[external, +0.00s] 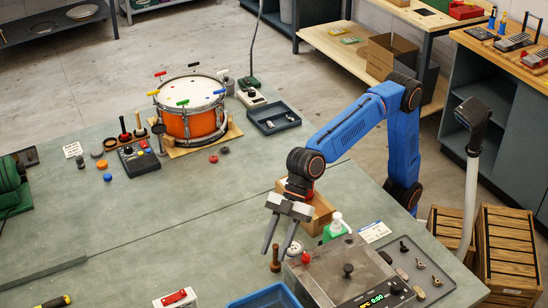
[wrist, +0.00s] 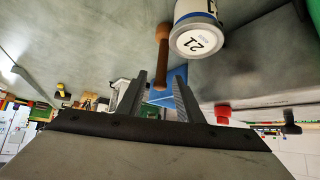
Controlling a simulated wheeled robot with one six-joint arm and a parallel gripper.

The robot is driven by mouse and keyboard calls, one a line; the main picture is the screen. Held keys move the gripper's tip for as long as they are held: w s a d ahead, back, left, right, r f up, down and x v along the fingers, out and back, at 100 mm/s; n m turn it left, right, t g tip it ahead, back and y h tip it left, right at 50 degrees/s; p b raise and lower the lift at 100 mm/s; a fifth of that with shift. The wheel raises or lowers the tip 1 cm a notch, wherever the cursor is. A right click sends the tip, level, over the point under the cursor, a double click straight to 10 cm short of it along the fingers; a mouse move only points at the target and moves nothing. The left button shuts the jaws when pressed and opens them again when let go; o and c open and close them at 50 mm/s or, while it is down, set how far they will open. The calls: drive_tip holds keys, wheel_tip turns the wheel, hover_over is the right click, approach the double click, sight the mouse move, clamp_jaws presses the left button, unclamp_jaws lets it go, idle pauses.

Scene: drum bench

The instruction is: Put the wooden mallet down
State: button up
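The wooden mallet (external: 275,259) is a small brown piece that looks upright on the bench, its thicker end low and its handle up. In the wrist view the mallet (wrist: 162,58) shows a rounded end and a slim shaft pointing toward my fingers. My gripper (external: 276,252) points down just above and around the handle's top. In the wrist view my gripper (wrist: 158,82) has its two fingers well apart, with clear space beside the shaft, so it is open. I cannot tell how far the handle reaches between the fingertips.
A white can marked 21 (wrist: 195,32) stands close beside the mallet. A control box (external: 347,270) with a red knob, a green bottle (external: 336,228) and a blue tray (external: 266,297) are near. An orange drum (external: 193,122) stands farther back. The bench's left middle is clear.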

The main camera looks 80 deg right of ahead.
clamp_jaws()
drive_tip(key=r, duration=0.6)
drive_tip(key=w+r, duration=0.1)
drive_tip(key=r, duration=0.2)
drive_tip(key=shift+d+r, duration=0.15)
drive_tip(key=shift+r, duration=0.2)
drive_tip(key=w+d+m+t+h, duration=0.1)
drive_tip(key=w+d+m+t, duration=0.25)
drive_tip(key=w, duration=0.75)
wheel_tip(320, 180, down, 10)
drive_tip(key=shift+w+d+r+m+h, duration=0.25)
drive_tip(key=shift+w+d+m+h, duration=0.05)
drive_tip(key=shift+w+m, duration=0.15)
